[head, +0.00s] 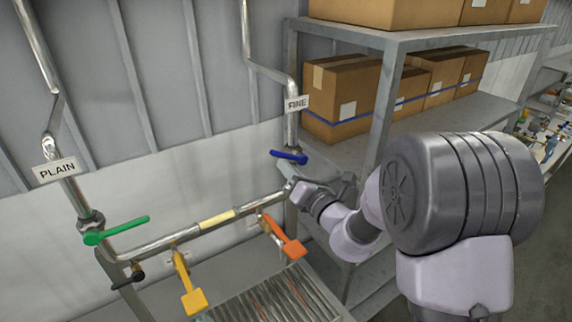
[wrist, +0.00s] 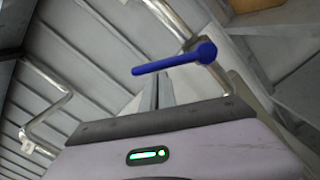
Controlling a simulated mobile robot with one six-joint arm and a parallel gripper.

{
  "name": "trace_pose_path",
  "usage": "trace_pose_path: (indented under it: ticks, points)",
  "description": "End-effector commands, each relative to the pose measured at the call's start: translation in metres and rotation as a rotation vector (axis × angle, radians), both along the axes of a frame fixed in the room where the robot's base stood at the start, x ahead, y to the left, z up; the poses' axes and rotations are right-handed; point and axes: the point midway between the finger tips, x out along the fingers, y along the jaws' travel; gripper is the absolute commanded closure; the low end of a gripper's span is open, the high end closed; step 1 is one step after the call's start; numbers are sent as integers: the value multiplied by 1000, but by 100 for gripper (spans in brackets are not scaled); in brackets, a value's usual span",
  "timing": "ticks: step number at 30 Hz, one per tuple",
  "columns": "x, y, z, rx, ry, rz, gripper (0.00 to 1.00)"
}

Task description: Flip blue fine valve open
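The blue fine valve handle (head: 288,157) sits on the pipe with the FINE sign (head: 297,103), in the middle of the head view. In the wrist view the blue handle (wrist: 172,63) lies nearly level, with its round hub at the right end and its bar pointing left, across the pipe. My gripper (head: 292,185) is just below and right of the handle in the head view. In the wrist view its two grey fingers (wrist: 157,88) look side by side and shut, with nothing between them. Their tips point towards the bar; whether they touch it I cannot tell.
A green handle (head: 116,230) is on the pipe marked PLAIN (head: 57,171). Yellow (head: 188,284) and orange (head: 285,236) levers hang along the lower pipe (head: 160,243). A shelf with cardboard boxes (head: 341,97) stands close behind my arm on the right.

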Motion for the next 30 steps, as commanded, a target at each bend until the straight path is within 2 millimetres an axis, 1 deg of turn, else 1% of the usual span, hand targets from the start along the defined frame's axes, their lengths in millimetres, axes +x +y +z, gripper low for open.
trace_pose_path:
  ticks: [1,7,21,30]
  points:
    - [1,-1,10,35,24,-1,100]
    - [4,-6,21,191,129,0,100]
    - [17,-25,43,192,127,-2,100]
    - [24,-37,50,191,128,-2,100]
